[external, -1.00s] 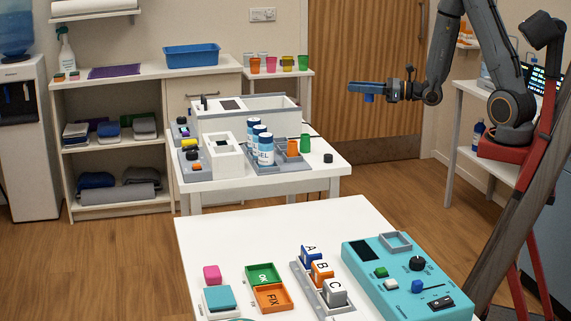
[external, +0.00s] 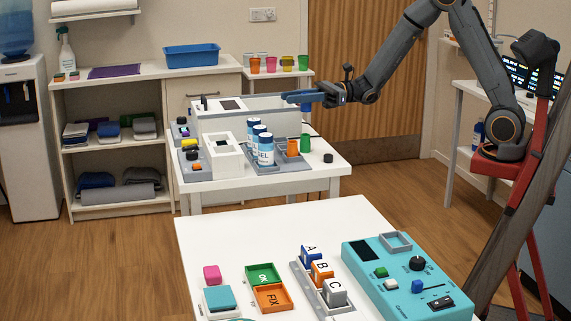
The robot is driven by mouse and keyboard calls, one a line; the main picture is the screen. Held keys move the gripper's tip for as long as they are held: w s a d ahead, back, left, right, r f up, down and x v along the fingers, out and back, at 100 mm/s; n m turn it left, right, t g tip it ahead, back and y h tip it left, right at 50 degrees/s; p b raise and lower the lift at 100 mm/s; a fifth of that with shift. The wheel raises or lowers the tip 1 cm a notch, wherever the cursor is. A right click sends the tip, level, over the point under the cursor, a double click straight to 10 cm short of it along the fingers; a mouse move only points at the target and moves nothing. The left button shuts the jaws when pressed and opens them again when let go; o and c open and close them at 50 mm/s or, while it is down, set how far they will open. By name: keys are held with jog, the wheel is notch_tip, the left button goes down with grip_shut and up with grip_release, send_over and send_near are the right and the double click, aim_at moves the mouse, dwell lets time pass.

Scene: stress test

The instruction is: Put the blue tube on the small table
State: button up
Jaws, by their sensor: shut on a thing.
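My gripper (external: 302,97) is in the air over the back right of the middle white table, its long blue-grey fingers pointing left. It is shut on the blue tube (external: 306,113), which hangs below the fingers, partly hidden by them. A small white table (external: 307,73) with colored cups stands at the back, next to the shelf unit. The middle white table (external: 325,172) holds an orange tube (external: 292,149) and a green tube (external: 305,143) on its right side. The frames do not say which one is the small table.
White bottles with blue caps (external: 265,150) stand on a grey tray near the orange tube. A long white-grey box (external: 262,122) is behind them. A black knob (external: 328,158) is at the right edge. The front table (external: 270,225) has a clear back half.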

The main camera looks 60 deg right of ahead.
jog(key=s+a+n+g+y+b, duration=0.2)
jog(key=s+a+n+g, duration=0.15)
jog(key=a, duration=1.15)
jog(key=s+a+n+g+y+b, duration=0.25)
jog(key=a+g, duration=0.25)
jog(key=a, duration=0.9)
jog(key=s+a+n+g+h+b, duration=0.15)
jog(key=s+a+g, duration=0.25)
jog(key=s+a, duration=0.55)
jog(key=s+a+n+g+b, duration=0.35)
jog(key=s+a, duration=0.35)
jog(key=a, duration=0.5)
jog(key=f, duration=0.8)
jog(key=f+p, duration=0.1)
jog(key=f, duration=0.7)
jog(key=shift+a, duration=0.2)
jog(key=shift+f, duration=2.15)
jog(key=shift+f, duration=0.15)
jog(key=o, duration=1)
